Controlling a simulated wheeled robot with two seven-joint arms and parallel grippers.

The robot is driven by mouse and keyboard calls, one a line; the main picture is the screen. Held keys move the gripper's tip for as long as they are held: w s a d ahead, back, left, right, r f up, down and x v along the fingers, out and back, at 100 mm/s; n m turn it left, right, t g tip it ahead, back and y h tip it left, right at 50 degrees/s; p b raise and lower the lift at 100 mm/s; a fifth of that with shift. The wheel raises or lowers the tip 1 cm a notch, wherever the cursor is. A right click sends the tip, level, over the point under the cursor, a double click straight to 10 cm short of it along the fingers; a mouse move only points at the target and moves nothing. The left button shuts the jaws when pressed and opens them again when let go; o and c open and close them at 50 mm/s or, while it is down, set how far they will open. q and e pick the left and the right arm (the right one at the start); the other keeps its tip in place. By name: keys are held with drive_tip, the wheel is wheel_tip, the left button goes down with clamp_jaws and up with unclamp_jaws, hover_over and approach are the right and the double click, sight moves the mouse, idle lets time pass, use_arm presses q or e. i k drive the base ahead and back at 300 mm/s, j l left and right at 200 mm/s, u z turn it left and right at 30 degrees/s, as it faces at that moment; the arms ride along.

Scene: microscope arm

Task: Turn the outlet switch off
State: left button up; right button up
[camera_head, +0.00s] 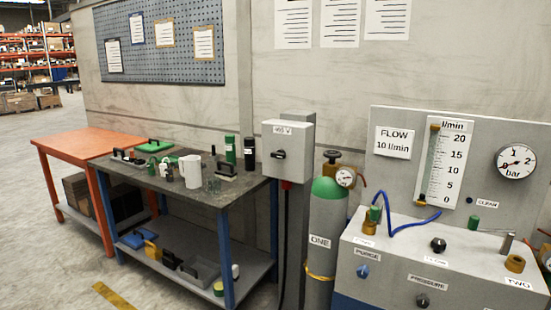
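A grey outlet box (301,140) is mounted on a grey post just right of the picture's middle. On its front is a black rotary switch (279,154). The handle seems to lie roughly sideways, but it is too small to tell its exact position. A small label above it is hard to read. A red plug (286,185) sits under the box with a dark cable running down. Neither my left nor my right gripper is in view.
A green-topped gas cylinder (325,230) marked ONE stands right of the post. A grey gas panel (410,275) with knobs fills the lower right. A dark workbench (200,190) with bottles and tools stands left, beside an orange table (85,145). Floor at left is open.

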sight(281, 154)
drive_tip(key=i+j, duration=0.15)
drive_tip(key=j, duration=0.3)
drive_tip(key=i+j+z, duration=0.15)
drive_tip(key=j, duration=0.25)
drive_tip(key=i+j, duration=0.15)
drive_tip(key=j, duration=0.3)
drive_tip(key=i+j+z, duration=0.15)
drive_tip(key=j, duration=0.3)
drive_tip(key=i+j, duration=0.15)
drive_tip(key=j, duration=0.3)
drive_tip(key=i+j+z, duration=0.15)
drive_tip(key=j, duration=0.8)
drive_tip(key=i+z, duration=0.05)
